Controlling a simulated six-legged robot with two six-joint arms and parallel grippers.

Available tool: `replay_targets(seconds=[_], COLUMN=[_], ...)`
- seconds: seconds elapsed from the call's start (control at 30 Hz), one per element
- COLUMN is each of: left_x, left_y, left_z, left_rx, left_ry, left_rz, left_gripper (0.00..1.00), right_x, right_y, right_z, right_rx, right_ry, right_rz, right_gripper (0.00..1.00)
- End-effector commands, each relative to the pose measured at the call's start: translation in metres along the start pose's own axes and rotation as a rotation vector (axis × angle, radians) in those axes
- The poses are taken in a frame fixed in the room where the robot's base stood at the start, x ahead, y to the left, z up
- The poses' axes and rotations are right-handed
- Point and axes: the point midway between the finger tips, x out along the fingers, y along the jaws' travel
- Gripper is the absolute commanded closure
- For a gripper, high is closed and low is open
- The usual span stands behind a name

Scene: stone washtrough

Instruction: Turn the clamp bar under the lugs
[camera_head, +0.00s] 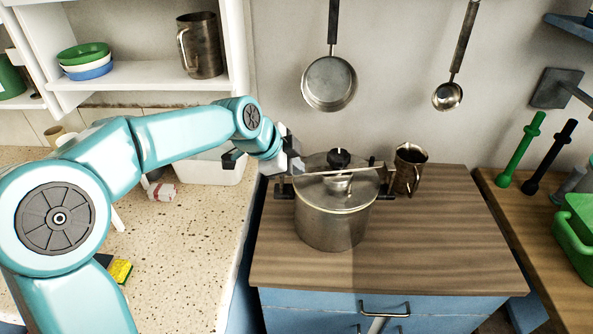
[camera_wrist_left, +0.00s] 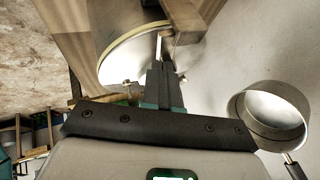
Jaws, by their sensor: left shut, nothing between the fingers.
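A steel pot (camera_head: 332,225) with a lid stands on the wooden counter. The pale clamp bar (camera_head: 352,169) crosses above the lid, under a black knob (camera_head: 339,158). A dark lug or handle (camera_head: 386,190) shows at the pot's right side; the left side is partly hidden by my gripper. My left gripper (camera_head: 298,166) is shut and empty, at the bar's left end. In the left wrist view, its closed fingers (camera_wrist_left: 161,75) point at the bar's end (camera_wrist_left: 184,18), with the lid (camera_wrist_left: 130,58) behind. I cannot tell if they touch. My right gripper is not in view.
A metal jug (camera_head: 409,168) stands close behind the pot on the right. A pan (camera_head: 329,84) and a ladle (camera_head: 447,97) hang on the wall above. A white basin (camera_head: 212,170) lies left, under my arm. The counter (camera_head: 430,240) in front and right is clear.

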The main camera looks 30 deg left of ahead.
Motion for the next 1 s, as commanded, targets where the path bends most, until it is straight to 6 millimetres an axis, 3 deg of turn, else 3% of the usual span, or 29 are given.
replay_targets(seconds=[0.03, 0.2, 0.63, 0.77, 1.0], left_x=[0.006, 0.008, 0.003, -0.016, -0.080], left_y=[-0.005, -0.020, -0.021, -0.022, -0.022], left_z=[0.006, 0.010, 0.010, 0.009, 0.009], left_rx=[-0.003, -0.002, -0.001, -0.001, -0.001], left_ry=[-0.001, 0.000, 0.000, 0.001, 0.001], left_rz=[-0.001, 0.000, 0.000, -0.003, -0.006], left_gripper=[1.00, 1.00, 1.00, 1.00, 1.00], right_x=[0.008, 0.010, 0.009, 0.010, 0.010], right_y=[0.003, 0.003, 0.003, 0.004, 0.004], right_z=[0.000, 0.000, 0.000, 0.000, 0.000], right_rx=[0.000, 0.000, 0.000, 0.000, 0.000], right_ry=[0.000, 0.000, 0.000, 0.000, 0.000], right_rz=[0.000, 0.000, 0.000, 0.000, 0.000], right_gripper=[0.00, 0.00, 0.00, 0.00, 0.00])
